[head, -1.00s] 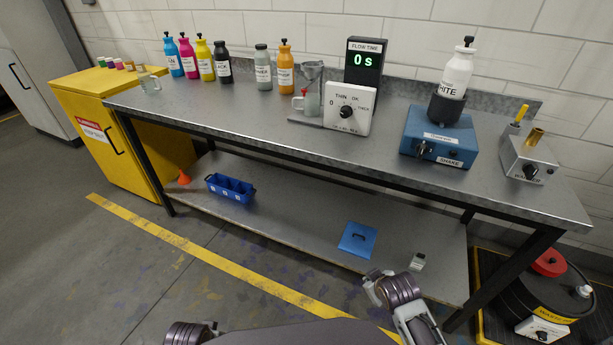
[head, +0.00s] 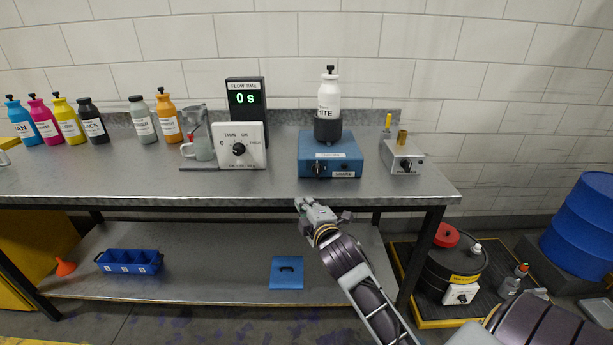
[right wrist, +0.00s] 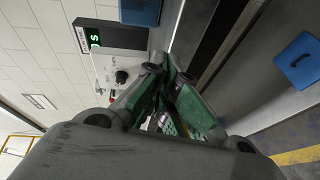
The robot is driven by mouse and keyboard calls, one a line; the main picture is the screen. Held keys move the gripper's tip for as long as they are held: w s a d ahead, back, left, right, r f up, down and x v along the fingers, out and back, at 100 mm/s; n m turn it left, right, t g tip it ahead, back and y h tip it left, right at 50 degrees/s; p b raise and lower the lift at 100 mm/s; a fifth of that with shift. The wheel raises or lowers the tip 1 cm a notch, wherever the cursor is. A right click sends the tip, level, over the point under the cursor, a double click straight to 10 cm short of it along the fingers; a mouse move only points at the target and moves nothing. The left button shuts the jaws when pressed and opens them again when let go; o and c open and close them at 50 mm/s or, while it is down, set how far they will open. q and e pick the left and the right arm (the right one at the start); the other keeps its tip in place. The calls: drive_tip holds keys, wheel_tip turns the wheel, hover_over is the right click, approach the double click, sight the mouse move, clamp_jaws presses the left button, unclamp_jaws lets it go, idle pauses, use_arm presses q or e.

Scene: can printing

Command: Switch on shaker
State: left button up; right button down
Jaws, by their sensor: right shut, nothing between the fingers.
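The blue shaker (head: 331,163) stands on the metal bench, right of centre in the head view, with a dark knob (head: 319,169) on its front. A white bottle (head: 329,97) sits upright in the black holder (head: 328,130) on top of it. My right gripper (head: 303,204) is shut and empty, in front of the bench edge, below and in front of the shaker and apart from it. In the right wrist view its fingers (right wrist: 175,85) are together, and a blue box (right wrist: 140,10) is partly seen at the top. My left gripper is out of view.
The white dial box (head: 240,146) and flow time display (head: 246,98) stand left of the shaker; a grey knob box (head: 404,158) stands right. Coloured bottles line the bench back at left. The bench front edge (head: 230,201) lies just behind my gripper. The bench top before the shaker is clear.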

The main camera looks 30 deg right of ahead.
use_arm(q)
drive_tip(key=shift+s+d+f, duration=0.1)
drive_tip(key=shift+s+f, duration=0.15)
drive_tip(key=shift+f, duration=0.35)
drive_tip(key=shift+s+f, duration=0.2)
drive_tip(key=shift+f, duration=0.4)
use_arm(e)
drive_tip(key=shift+n+t, duration=0.7)
drive_tip(key=shift+n, duration=0.1)
drive_tip(key=r, duration=0.4)
drive_tip(key=shift+w+d, duration=0.3)
drive_tip(key=shift+w, duration=0.1)
drive_tip(key=shift+w+f, duration=0.1)
drive_tip(key=shift+w, duration=0.1)
